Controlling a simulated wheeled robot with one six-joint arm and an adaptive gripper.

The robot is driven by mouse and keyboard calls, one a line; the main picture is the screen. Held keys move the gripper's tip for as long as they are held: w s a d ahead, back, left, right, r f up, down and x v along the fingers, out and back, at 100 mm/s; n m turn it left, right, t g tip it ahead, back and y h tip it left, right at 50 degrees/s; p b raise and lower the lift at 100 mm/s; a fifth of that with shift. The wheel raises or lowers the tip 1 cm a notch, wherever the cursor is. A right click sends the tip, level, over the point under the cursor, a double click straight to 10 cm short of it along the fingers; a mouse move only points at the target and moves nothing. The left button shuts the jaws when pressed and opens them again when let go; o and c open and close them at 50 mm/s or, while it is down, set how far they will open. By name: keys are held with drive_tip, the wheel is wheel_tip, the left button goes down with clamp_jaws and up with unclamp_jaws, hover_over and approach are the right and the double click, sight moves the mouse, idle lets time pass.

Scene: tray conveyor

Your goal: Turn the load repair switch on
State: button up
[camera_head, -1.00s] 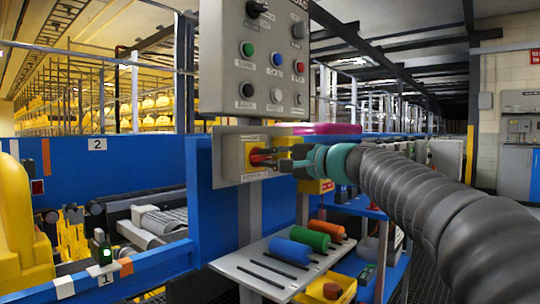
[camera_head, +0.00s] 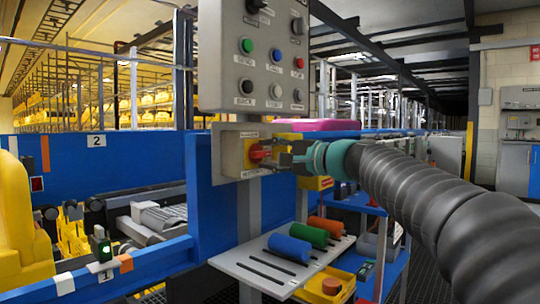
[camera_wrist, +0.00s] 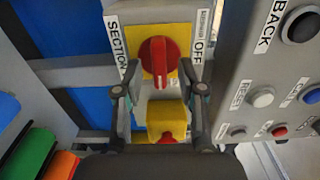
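I cannot read which knob is load repair. Below it, a red rotary switch (camera_head: 257,153) sits on a yellow plate; it also shows in the wrist view (camera_wrist: 158,62), its handle upright, between labels reading SECTION and OFF. My gripper (camera_head: 292,157) is just right of this red switch.
A grey shelf (camera_head: 235,262) with blue, green and orange cylinders lies below the gripper. Blue conveyor rails (camera_head: 110,268) run to the left. The panel's side stands close right in the wrist view.

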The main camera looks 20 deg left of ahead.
drive_tip(key=v, duration=1.2)
drive_tip(key=shift+w, duration=0.1)
drive_tip(key=s+d+f+n+h, duration=0.1)
drive_tip(key=d+f+h, duration=0.15)
drive_tip(key=f, duration=0.45)
drive_tip(key=s+d+f+g+h, duration=0.1)
drive_tip(key=s+d+f+h, duration=0.15)
drive_tip(key=f, duration=0.55)
drive_tip(key=s+d+f+n+h, duration=0.1)
drive_tip(key=d+f+h, duration=0.15)
drive_tip(key=f, duration=0.45)
drive_tip(key=s+d+f+n+h+p, duration=0.1)
drive_tip(key=s+d+f+h+p, duration=0.2)
drive_tip(key=s+d, duration=0.5)
drive_tip(key=s+d+f+n+h+p, duration=0.1)
drive_tip(key=s+d+f+h+p, duration=0.2)
drive_tip(key=s+d+f+h, duration=0.3)
drive_tip(key=s+d+f, duration=0.1)
drive_tip(key=s+d, duration=0.2)
drive_tip(key=s, duration=0.4)
drive_tip(key=shift+s+f+n, duration=0.3)
